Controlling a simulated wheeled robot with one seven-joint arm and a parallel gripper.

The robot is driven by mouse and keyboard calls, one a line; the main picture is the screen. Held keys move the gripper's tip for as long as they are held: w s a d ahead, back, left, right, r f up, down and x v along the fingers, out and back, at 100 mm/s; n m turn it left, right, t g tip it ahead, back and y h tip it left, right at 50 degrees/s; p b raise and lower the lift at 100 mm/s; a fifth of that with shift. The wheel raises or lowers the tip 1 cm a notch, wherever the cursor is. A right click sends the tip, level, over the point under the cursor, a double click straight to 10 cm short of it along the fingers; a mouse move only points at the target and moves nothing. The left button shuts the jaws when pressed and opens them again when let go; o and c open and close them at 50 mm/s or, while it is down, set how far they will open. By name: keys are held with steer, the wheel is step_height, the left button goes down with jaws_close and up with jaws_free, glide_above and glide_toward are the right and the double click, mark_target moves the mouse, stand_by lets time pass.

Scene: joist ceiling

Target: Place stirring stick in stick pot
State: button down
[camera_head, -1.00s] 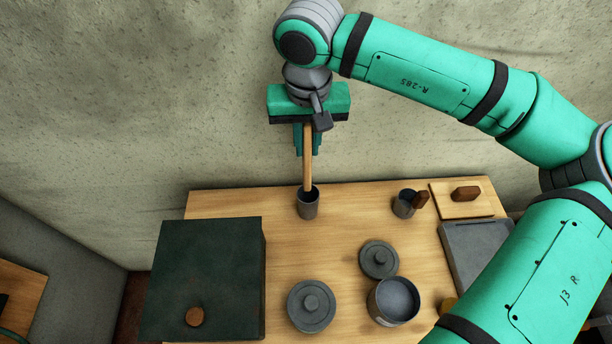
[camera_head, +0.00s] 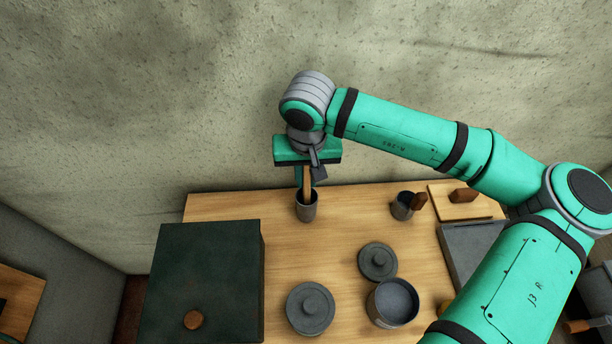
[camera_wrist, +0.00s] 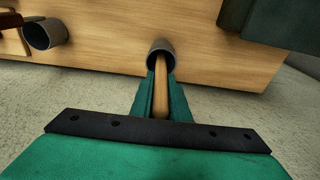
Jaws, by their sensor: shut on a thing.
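The stirring stick (camera_head: 306,186) is a long light-wood rod, upright, with its lower end inside the mouth of a grey cylindrical pot (camera_head: 307,209) at the back of the table. My gripper (camera_head: 306,182) is shut on the stick just above the pot's rim. In the wrist view the stick (camera_wrist: 161,95) runs between my fingers into the pot (camera_wrist: 161,46). The stick's lower tip is hidden inside the pot, so I cannot tell whether it touches the bottom.
A dark green box (camera_head: 205,275) stands at the left. A grey cup (camera_head: 402,206) with a brown handle is to the right of the pot. Two grey lids (camera_head: 310,308) (camera_head: 377,262) and an open grey pan (camera_head: 393,303) lie in front. A wooden board (camera_head: 460,208) is back right.

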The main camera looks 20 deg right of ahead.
steer(key=shift+f, duration=0.15)
steer(key=c, duration=1.7)
jaws_free()
steer(key=r, duration=0.4)
steer(key=s+r, duration=0.1)
steer(key=r, duration=0.7)
steer(key=shift+s+a+r, duration=0.1)
steer(key=shift+s+a, duration=0.1)
